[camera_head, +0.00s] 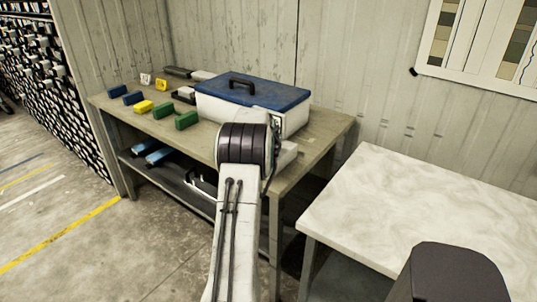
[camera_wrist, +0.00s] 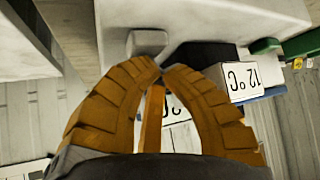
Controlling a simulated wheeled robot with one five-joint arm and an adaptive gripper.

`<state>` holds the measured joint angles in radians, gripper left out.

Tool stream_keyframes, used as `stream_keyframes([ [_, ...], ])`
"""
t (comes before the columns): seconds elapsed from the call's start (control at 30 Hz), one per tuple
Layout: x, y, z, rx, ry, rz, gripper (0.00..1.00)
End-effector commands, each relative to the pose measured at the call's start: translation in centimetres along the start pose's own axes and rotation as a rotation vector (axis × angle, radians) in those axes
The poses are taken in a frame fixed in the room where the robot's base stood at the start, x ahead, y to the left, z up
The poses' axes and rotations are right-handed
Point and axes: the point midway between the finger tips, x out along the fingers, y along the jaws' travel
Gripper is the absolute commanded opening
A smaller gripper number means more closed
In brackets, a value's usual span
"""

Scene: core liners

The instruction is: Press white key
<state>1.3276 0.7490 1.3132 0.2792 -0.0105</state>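In the wrist view, my gripper (camera_wrist: 159,64) has its two orange fingers brought together at the tips, with nothing seen between them. Just beyond the tips is a small pale rounded block (camera_wrist: 147,42), which may be the white key; I cannot tell whether the fingers touch it. It sits beside a large white surface (camera_wrist: 225,18) and a dark block (camera_wrist: 204,54).
A white box with a blue lid (camera_head: 252,91) stands on the worktable (camera_head: 322,137). Green blocks (camera_head: 187,119), a yellow block (camera_head: 144,106) and blue blocks (camera_head: 117,91) lie left of it. A bare marble-topped table (camera_head: 420,195) is at the right.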

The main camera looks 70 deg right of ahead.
Motion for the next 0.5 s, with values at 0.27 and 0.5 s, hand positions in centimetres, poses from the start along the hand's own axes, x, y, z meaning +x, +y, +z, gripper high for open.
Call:
stream_keyframes([
  [0.27,0.25,0.0,0.26,0.0,0.0,0.0,0.0],
  [0.5,0.43,-0.01,0.45,0.0,-0.001,0.0,0.0],
])
